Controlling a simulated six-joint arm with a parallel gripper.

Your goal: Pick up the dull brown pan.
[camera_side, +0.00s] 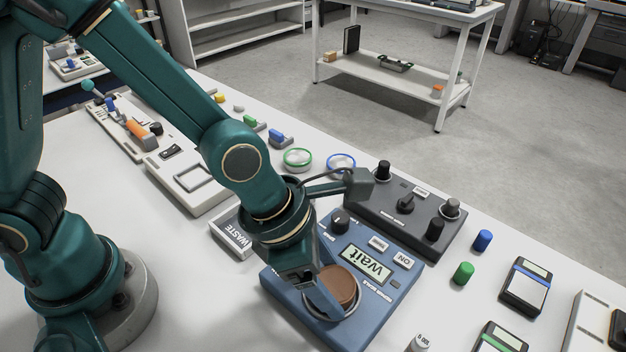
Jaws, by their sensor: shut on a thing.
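The dull brown pan (341,284) is a round disc at the front of the blue scale (385,316), inside a pale ring. My gripper (325,297) is over the scale with its jaws at the pan's left side, shut on the pan. The near finger covers part of the pan's left edge. I cannot tell whether the pan is lifted clear of the scale.
A dark grey box with black knobs (396,213) stands behind the scale. A "WASTE" box (232,238) is to its left. Green (463,273) and blue (482,240) cylinders stand to the right. Green (297,159) and blue (341,162) rings lie behind.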

